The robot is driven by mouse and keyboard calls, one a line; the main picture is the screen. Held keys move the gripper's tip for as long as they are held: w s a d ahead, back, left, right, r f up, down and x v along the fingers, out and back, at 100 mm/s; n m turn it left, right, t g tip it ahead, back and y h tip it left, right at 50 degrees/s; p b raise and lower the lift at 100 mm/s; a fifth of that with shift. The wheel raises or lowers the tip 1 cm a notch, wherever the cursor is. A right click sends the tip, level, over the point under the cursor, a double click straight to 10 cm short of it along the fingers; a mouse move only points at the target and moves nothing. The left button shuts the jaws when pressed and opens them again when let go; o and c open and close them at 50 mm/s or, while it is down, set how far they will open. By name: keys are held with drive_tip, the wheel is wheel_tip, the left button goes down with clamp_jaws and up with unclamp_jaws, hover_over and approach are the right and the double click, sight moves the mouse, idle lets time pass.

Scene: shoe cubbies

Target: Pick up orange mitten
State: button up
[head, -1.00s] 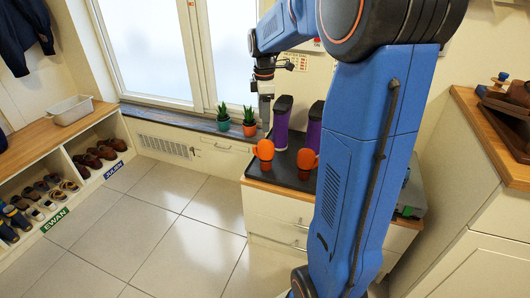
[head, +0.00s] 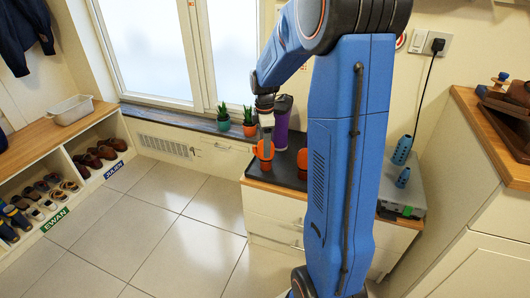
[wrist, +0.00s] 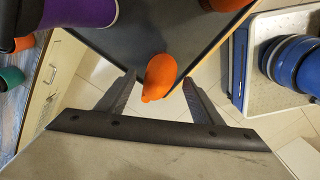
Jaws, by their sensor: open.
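One orange mitten (head: 264,149) stands near the left front corner of the dark counter top, and it also shows in the wrist view (wrist: 160,76). A second orange mitten (head: 303,160) stands to its right, partly hidden by my arm; an orange thing at the top of the wrist view (wrist: 224,4) is probably this one. My gripper (wrist: 158,84) is open, its two fingers on either side of the first mitten, with gaps showing. In the head view my gripper (head: 267,135) is just above and in front of that mitten and covers part of it.
A purple bottle (head: 282,122) stands behind the mitten on the dark counter top (head: 285,175). Two potted plants (head: 249,122) sit on the window sill. A grey box (head: 405,190) with blue cylinders is right of my arm. Shoe cubbies (head: 62,155) line the left wall; the tiled floor is clear.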

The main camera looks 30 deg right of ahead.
drive_tip(key=shift+w+f, duration=0.1)
drive_tip(key=shift+f, duration=2.6)
drive_tip(key=c, duration=1.1)
